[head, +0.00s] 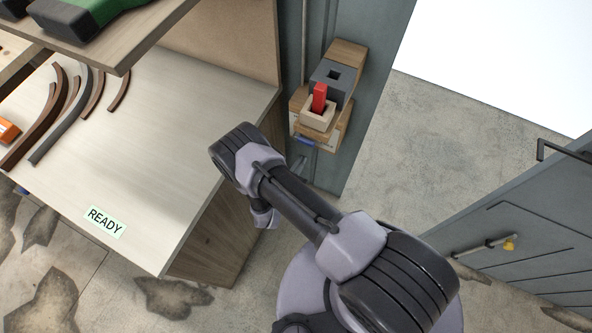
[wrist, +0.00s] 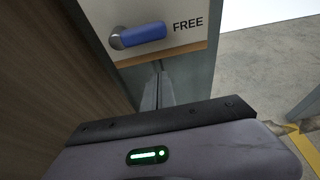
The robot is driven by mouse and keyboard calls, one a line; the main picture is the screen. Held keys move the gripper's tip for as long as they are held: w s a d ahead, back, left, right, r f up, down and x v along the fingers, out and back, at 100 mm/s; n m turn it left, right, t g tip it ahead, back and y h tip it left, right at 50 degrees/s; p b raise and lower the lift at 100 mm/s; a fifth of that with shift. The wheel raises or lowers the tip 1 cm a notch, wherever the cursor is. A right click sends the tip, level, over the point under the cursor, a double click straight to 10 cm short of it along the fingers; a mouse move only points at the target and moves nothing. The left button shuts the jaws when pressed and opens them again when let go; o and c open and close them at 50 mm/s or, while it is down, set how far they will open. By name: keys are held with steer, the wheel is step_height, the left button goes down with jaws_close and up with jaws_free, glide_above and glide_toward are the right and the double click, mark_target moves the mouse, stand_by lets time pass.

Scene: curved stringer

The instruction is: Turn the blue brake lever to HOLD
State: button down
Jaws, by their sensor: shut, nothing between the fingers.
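The blue brake lever (wrist: 140,34) is mounted on a pale panel (wrist: 190,40) at the top of the wrist view. Its handle points right, roughly level, toward the printed word FREE (wrist: 188,23). No HOLD mark is visible. In the head view the blue lever (head: 306,140) shows small at the lower front of a wooden bracket. My gripper (wrist: 157,74) is shut and empty, its fingers just below the lever and apart from it in the wrist view. In the head view my arm hides most of the gripper.
A red piece (head: 319,98) stands in a pale block on the wooden bracket (head: 345,55), above the lever. A workbench (head: 150,130) with curved strips and a READY label (head: 104,221) is at left. A grey door (head: 530,220) is at right. Bare floor lies between.

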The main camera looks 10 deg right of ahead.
mark_target(305, 139)
steer(key=r, duration=0.1)
steer(key=w+d+r, duration=0.1)
steer(key=w+r, duration=0.1)
steer(key=shift+w+d+b, duration=0.15)
steer(key=shift+d+b, duration=0.2)
steer(key=shift+a+r, duration=0.1)
steer(key=shift+a, duration=0.05)
